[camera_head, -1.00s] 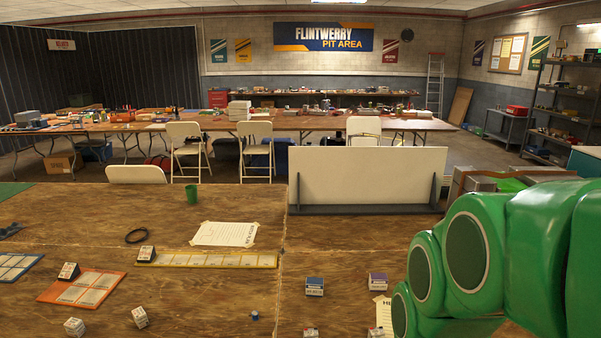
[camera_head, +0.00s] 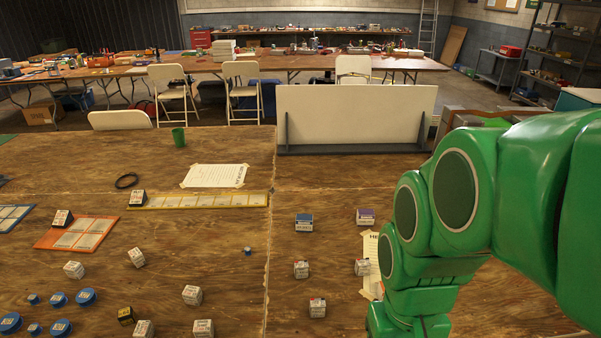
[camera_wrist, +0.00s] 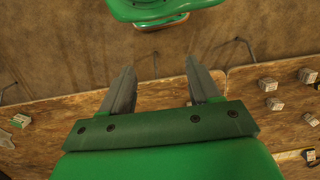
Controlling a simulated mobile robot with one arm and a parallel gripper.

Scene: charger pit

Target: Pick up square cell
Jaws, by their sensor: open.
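Several small square cells, box-shaped with printed white sides, stand on the wooden table. A blue-topped cell (camera_head: 304,222) and a purple-topped cell (camera_head: 365,216) stand right of the table seam. White cells stand nearer, at the right (camera_head: 301,269) and left (camera_head: 192,294). A black-and-yellow cell (camera_head: 125,315) is near the lower left. Which one is meant, I cannot tell. In the wrist view, my gripper (camera_wrist: 158,67) is open, its grey fingers apart with nothing between them. Cells (camera_wrist: 268,85) show to its right, well away from the fingers.
Round blue cells (camera_head: 86,297) lie at the lower left. An orange card (camera_head: 77,233), a yellow strip (camera_head: 200,201) and a paper sheet (camera_head: 215,176) lie flat. Bare wood surrounds most cells.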

